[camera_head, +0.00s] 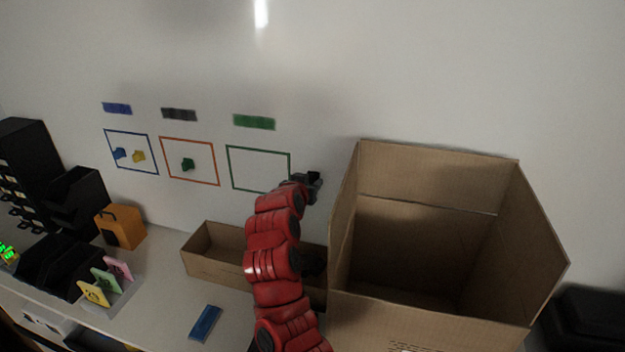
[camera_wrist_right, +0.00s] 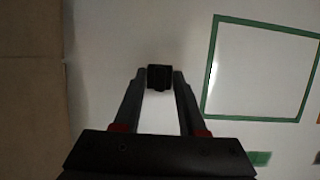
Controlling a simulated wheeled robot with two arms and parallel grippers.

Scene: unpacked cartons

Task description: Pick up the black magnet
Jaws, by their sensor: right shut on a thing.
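The black magnet (camera_wrist_right: 159,77) sits between the fingertips of my right gripper (camera_wrist_right: 159,82), which is shut on it, in the right wrist view. In the head view my right gripper (camera_head: 312,184) is by the white wall, just right of the green frame (camera_head: 229,170). The magnet cannot be told apart from the dark gripper there. Whether the magnet still touches the wall cannot be told. My left gripper is not in view.
A large open carton (camera_head: 440,150) stands close right of my gripper. A low box (camera_head: 215,270) lies behind my red arm. Blue (camera_head: 119,153), yellow (camera_head: 138,156) and green (camera_head: 188,164) magnets are on the wall. A blue object (camera_head: 205,323) lies on the table.

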